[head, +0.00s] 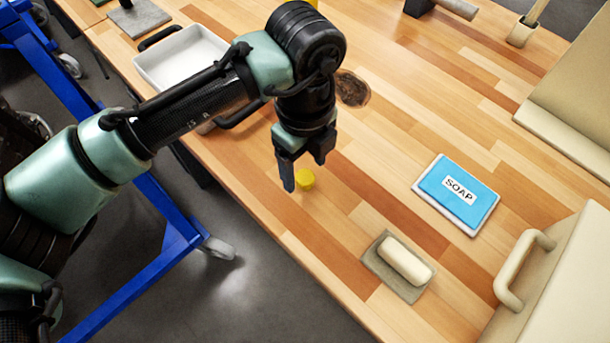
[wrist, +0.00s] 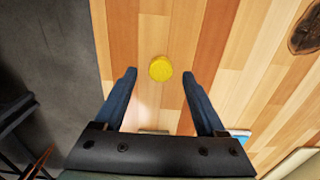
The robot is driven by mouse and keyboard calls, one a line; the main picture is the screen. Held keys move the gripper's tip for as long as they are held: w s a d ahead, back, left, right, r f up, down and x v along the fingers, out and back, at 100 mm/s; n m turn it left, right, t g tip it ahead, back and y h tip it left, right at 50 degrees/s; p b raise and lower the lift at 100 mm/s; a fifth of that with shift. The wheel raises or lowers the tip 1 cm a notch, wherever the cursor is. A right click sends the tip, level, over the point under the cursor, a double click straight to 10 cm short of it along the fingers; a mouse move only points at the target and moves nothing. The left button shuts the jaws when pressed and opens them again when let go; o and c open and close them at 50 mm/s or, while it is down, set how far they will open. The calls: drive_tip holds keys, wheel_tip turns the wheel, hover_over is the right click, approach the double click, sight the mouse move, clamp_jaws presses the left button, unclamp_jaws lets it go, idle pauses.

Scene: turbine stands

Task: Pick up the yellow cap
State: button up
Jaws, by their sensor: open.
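A small round yellow cap (head: 305,180) lies on the wooden table near its front edge. In the wrist view the yellow cap (wrist: 161,68) is ahead of the fingertips, midway between them from left to right. My gripper (head: 305,174) points down over the table beside the cap, its fingers apart and nothing between them. In the wrist view both fingers of my gripper (wrist: 159,74) show, spread wide. They do not appear to touch the cap.
A soap bar on a grey dish (head: 374,266) and a blue SOAP pack (head: 458,195) lie to the right. A white tray (head: 172,62) stands behind my arm. Wood around the cap is clear.

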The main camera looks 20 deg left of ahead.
sight(304, 178)
drive_tip(key=shift+f, duration=1.25)
clamp_jaws()
idle(0.4)
